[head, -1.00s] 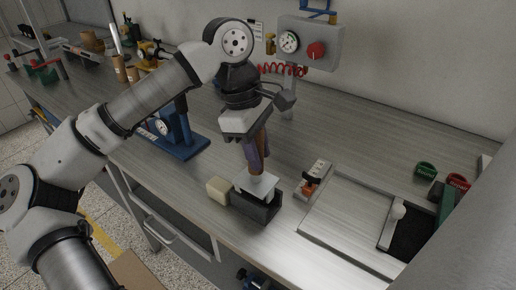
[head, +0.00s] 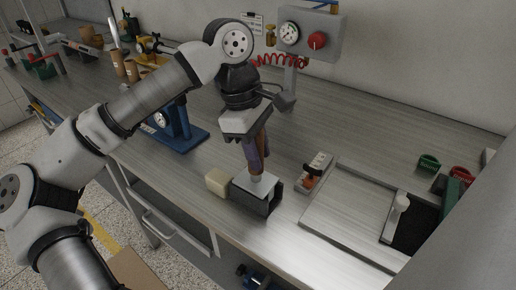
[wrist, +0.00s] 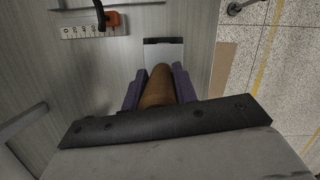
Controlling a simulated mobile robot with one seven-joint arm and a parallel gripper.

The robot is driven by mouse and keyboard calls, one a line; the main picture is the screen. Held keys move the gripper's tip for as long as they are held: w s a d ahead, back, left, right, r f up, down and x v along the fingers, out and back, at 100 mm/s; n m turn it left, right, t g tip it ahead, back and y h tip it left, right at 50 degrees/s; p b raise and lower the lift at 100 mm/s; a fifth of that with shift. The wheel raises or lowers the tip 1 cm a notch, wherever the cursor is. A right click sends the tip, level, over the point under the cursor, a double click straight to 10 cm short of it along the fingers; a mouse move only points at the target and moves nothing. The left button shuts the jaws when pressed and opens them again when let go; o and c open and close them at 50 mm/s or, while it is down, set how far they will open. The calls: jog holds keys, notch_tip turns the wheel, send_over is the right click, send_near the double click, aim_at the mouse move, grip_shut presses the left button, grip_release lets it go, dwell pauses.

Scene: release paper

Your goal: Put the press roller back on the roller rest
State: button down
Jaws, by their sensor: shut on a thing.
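The press roller has a brown handle (wrist: 158,88) and a pale flat head (head: 257,186). My gripper (head: 256,152) is shut on the handle, with its purple fingers on both sides. The roller is nearly upright, head down. The roller rest (head: 266,205) is a dark block near the front edge of the bench. The pale head is at the top of the rest; I cannot tell whether it touches. In the wrist view the head (wrist: 164,53) lies past the handle, and the rest's dark edge shows beyond it.
A cream block (head: 218,182) stands just left of the rest. A blue stand (head: 180,135) is behind on the left.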

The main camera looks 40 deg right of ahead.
jog(key=shift+f, duration=0.2)
jog(key=c, duration=1)
grip_release()
jog(key=v, duration=1.4)
